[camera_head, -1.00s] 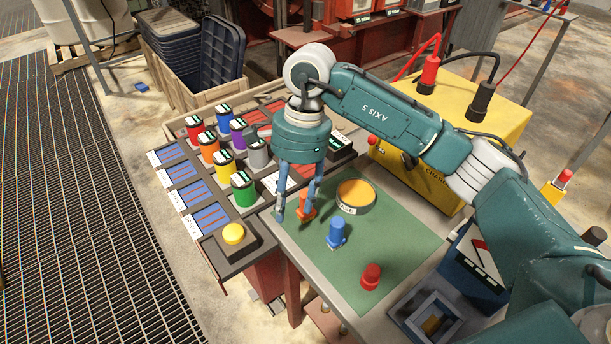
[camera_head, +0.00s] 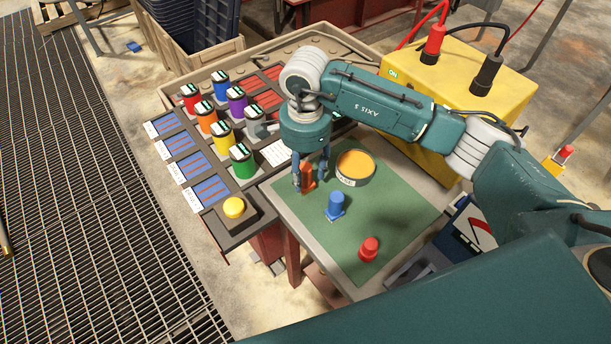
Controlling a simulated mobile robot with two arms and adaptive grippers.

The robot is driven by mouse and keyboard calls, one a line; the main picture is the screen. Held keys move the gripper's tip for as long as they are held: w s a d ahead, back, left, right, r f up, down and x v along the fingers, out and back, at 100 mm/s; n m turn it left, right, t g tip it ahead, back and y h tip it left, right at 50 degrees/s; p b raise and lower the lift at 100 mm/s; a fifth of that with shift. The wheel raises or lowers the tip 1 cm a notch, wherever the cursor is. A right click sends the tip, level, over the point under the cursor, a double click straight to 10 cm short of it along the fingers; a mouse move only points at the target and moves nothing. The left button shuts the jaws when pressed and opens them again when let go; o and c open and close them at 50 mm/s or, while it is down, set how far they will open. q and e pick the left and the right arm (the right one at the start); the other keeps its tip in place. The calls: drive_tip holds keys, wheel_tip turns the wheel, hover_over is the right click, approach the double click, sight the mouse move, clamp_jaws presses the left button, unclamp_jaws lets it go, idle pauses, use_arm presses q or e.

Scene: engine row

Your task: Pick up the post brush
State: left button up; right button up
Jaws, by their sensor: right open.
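A small orange tool (camera_head: 307,179) stands on the green mat (camera_head: 385,221), near the mat's far left part. A blue tool (camera_head: 335,205) and a red one (camera_head: 369,248) stand on the same mat toward the front. None carries a readable label, so I cannot tell by name which is the post brush. My right gripper (camera_head: 311,184) points down over the orange tool, with one finger on each side of it. The fingers are open, and contact with the tool cannot be made out. They partly hide it. My left gripper is out of view.
A round tin (camera_head: 355,182) with an orange top stands just right of the gripper. Several coloured canisters (camera_head: 222,135) stand at the left, behind a yellow button (camera_head: 234,208). A yellow charger box (camera_head: 430,125) stands behind my arm. The mat's right side is clear.

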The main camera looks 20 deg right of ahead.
drive_tip(key=shift+f, duration=0.7)
clamp_jaws()
drive_tip(key=shift+r, duration=0.1)
